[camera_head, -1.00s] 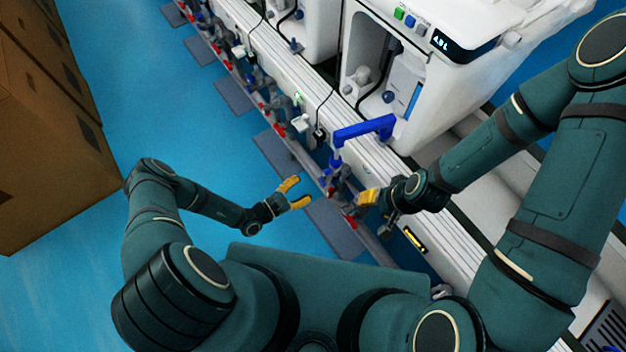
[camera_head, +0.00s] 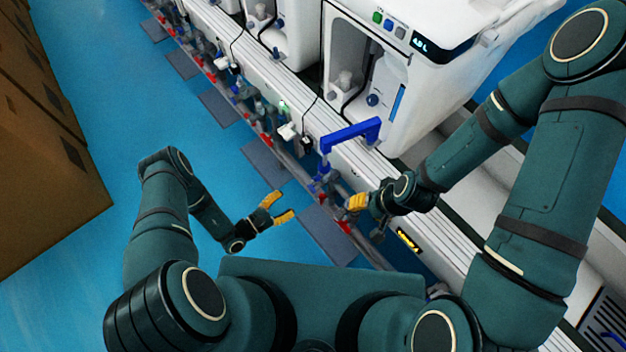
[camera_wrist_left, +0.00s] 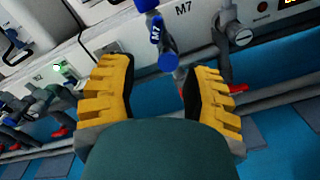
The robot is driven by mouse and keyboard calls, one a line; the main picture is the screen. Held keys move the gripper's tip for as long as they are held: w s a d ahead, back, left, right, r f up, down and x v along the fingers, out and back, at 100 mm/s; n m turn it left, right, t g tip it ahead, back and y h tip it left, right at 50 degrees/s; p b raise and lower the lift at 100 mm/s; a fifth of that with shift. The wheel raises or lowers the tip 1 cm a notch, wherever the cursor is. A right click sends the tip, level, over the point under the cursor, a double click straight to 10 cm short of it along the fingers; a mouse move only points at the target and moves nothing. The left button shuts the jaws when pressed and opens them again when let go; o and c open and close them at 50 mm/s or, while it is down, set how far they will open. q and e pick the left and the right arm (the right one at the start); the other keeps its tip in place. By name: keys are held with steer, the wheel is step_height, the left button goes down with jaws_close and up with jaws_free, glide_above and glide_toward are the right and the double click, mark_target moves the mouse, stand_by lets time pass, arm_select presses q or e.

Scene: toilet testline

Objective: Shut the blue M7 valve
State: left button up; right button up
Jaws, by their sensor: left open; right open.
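In the head view my left gripper (camera_head: 281,207) is open and empty, left of the blue valve part (camera_head: 322,173) below the bent blue pipe. My right gripper (camera_head: 357,202) is by the rail, right of that part; its fingers overlap in view, and nothing is seen held.
The bent blue pipe (camera_head: 350,133) rises from the rail in front of a white toilet unit (camera_head: 440,75). More valves with red parts (camera_head: 265,140) line the rail. Brown boxes (camera_head: 45,150) stand at the left. Blue floor (camera_head: 120,100) is open between them.

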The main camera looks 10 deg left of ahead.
mark_target(313, 181)
arm_select(q)
steer(key=b+x, duration=0.2)
steer(key=x, duration=1.1)
steer(key=shift+w, duration=0.45)
jaws_close()
